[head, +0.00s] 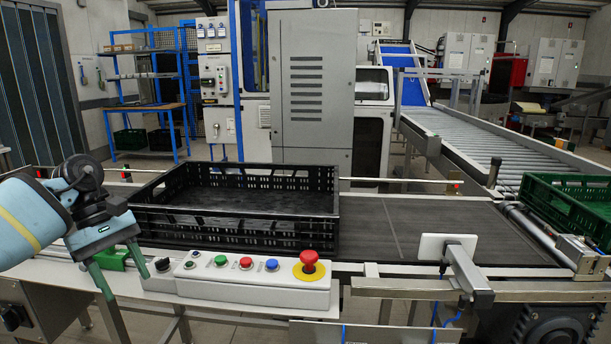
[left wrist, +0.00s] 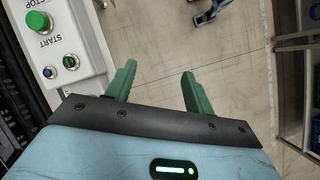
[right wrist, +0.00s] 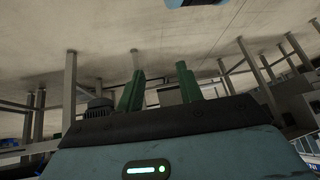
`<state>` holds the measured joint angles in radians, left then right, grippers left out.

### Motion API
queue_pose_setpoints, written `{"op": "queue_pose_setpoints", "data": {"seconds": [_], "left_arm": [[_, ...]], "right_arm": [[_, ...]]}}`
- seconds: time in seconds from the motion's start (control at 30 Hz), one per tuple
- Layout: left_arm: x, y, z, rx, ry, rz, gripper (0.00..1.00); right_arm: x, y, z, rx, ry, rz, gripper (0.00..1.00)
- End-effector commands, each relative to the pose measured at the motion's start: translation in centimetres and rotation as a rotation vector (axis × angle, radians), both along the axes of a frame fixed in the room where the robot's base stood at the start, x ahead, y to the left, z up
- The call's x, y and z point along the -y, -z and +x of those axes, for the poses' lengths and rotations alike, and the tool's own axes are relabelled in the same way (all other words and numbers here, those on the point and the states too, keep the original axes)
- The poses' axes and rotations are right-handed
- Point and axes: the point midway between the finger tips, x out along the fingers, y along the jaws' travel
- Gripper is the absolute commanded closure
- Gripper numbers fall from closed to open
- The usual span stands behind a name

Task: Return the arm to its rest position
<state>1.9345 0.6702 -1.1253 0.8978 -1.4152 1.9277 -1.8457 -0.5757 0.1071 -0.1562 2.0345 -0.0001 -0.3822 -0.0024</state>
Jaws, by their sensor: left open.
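My left gripper (head: 125,282) hangs at the left of the head view, beside the left end of the control panel and just in front of the conveyor's near edge. Its green fingers point down, apart and empty. The left wrist view shows the same open fingers (left wrist: 159,70) above bare floor, with the panel's green START button (left wrist: 38,22) at upper left. My right gripper (right wrist: 160,70) shows only in the right wrist view. Its fingers are apart with nothing between them. The right arm does not show in the head view.
A black crate (head: 236,226), seemingly empty, sits on the conveyor belt (head: 440,232). The control panel (head: 250,288) has a red emergency stop (head: 309,262). A white plate on a bracket (head: 447,247) stands at the near edge. A green crate (head: 570,205) is at right.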

Motion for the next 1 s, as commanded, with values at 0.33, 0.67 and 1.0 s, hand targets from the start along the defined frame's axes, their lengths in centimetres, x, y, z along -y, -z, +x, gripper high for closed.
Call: {"op": "queue_pose_setpoints", "data": {"seconds": [0.33,0.67,1.0], "left_arm": [[11.2,7.8,-1.2,-0.114,-0.142,-0.284,0.47],[23.5,12.5,-6.0,-0.449,-0.487,-0.691,0.47],[29.1,13.4,-10.4,-0.991,-0.968,-1.038,0.47]], "right_arm": [[0.0,-1.6,1.1,0.028,0.001,0.0,0.64],[0.2,-2.8,0.9,0.03,-0.001,-0.004,0.64],[0.4,-4.9,2.1,0.066,-0.003,-0.007,0.64]]}}
